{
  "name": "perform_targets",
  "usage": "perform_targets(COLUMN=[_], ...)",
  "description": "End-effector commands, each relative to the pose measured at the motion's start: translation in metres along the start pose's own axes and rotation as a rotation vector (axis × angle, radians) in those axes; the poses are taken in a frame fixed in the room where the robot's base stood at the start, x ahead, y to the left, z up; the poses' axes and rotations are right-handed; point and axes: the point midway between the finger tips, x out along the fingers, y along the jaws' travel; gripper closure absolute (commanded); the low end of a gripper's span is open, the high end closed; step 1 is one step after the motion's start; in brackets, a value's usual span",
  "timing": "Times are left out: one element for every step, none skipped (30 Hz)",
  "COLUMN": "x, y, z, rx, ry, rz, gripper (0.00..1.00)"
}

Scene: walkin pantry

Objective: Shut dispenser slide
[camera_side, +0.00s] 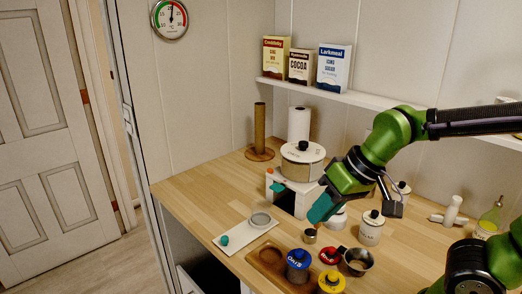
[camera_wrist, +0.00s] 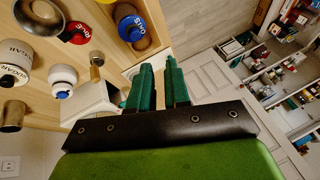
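My gripper (camera_side: 318,210) is above the counter right of the opening. In the wrist view my gripper (camera_wrist: 158,65) has its two teal fingers slightly apart, nothing visible between them.
A wooden tray (camera_side: 254,260) holds a blue-lidded canister (camera_side: 298,262). Near it are a small brass cup (camera_side: 309,236), a red-lidded jar (camera_side: 329,256), a metal pan (camera_side: 357,262) and a white canister (camera_side: 370,230). A wooden post (camera_side: 260,125) and paper roll (camera_side: 299,124) stand behind.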

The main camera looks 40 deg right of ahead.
Motion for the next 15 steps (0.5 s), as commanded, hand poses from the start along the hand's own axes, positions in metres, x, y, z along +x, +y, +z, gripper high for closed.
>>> perform_targets(x=[0.013,0.021,0.03,0.038,0.046,0.057,0.066,0.075,0.087,0.097,0.107,0.12,0.131,0.141,0.155], y=[-0.01,-0.015,-0.022,-0.027,-0.032,-0.038,-0.044,-0.048,-0.055,-0.06,-0.065,-0.072,-0.077,-0.082,-0.089], z=[-0.005,-0.008,-0.013,-0.017,-0.02,-0.025,-0.028,-0.031,-0.034,-0.037,-0.039,-0.042,-0.044,-0.046,-0.048], rx=[-0.035,-0.053,-0.073,-0.088,-0.104,-0.122,-0.137,-0.15,-0.17,-0.184,-0.198,-0.218,-0.232,-0.248,-0.268], ry=[-0.057,-0.083,-0.115,-0.137,-0.158,-0.182,-0.198,-0.213,-0.231,-0.24,-0.249,-0.256,-0.259,-0.259,-0.254], rz=[0.014,0.026,0.044,0.059,0.077,0.103,0.123,0.147,0.18,0.206,0.233,0.271,0.302,0.333,0.376], gripper=[0.91,0.96,1.0,1.0,1.0,1.0,1.0,1.0,1.0,1.0,1.0,1.0,1.0,1.0,1.0])
